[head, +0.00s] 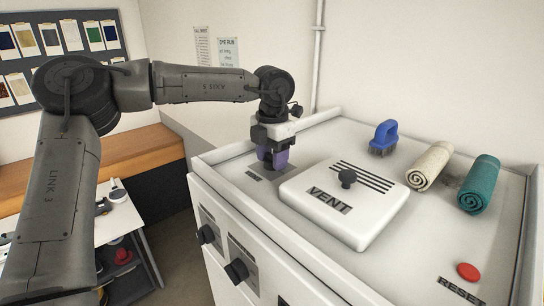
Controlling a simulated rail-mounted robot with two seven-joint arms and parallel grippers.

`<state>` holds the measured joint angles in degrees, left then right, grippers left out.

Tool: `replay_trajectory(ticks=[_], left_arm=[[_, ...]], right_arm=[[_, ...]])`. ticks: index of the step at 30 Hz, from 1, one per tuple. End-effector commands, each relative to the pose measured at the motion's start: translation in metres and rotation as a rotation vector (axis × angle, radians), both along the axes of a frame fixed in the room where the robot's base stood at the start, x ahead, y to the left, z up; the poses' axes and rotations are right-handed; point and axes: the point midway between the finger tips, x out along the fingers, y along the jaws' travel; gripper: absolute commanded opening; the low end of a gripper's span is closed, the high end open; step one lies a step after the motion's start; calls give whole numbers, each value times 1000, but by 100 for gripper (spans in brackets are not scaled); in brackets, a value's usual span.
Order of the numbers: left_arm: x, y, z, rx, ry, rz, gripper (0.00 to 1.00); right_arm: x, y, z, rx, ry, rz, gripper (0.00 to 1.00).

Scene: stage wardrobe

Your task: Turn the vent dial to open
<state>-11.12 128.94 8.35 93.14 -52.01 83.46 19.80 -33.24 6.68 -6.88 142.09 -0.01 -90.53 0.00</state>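My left gripper (271,162) points down at the cabinet's back left, behind the lid and apart from the knob and dials. A purple thing (283,157) shows at its fingers; I cannot tell whether they grip it. My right gripper is out of view.
A blue brush (383,137), a rolled cream towel (430,166) and a rolled teal towel (479,184) lie on the cabinet top (330,139). A red button (468,271) marked RESET is at the front right. A raised rim edges the top.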

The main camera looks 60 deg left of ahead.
Motion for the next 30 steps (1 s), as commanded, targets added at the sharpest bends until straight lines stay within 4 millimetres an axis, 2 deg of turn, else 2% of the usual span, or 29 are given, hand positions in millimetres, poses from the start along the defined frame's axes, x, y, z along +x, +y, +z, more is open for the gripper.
replay_trajectory(ticks=[1, 6, 13, 17, 20, 30], left_arm=[[0, 0, 0, 0, 0, 0, 52], [0, 0, 0, 0, 0, 1, 67], [0, 1, 0, 0, 0, 2, 67], [1, 1, 8, 2, -3, 3, 67], [1, 1, 21, 3, -4, 4, 67], [0, 0, 89, 3, -3, 4, 67]], right_arm=[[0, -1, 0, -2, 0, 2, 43], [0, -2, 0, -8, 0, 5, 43], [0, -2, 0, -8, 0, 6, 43], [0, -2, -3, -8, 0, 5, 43], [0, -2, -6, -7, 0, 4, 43], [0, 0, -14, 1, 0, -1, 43]])
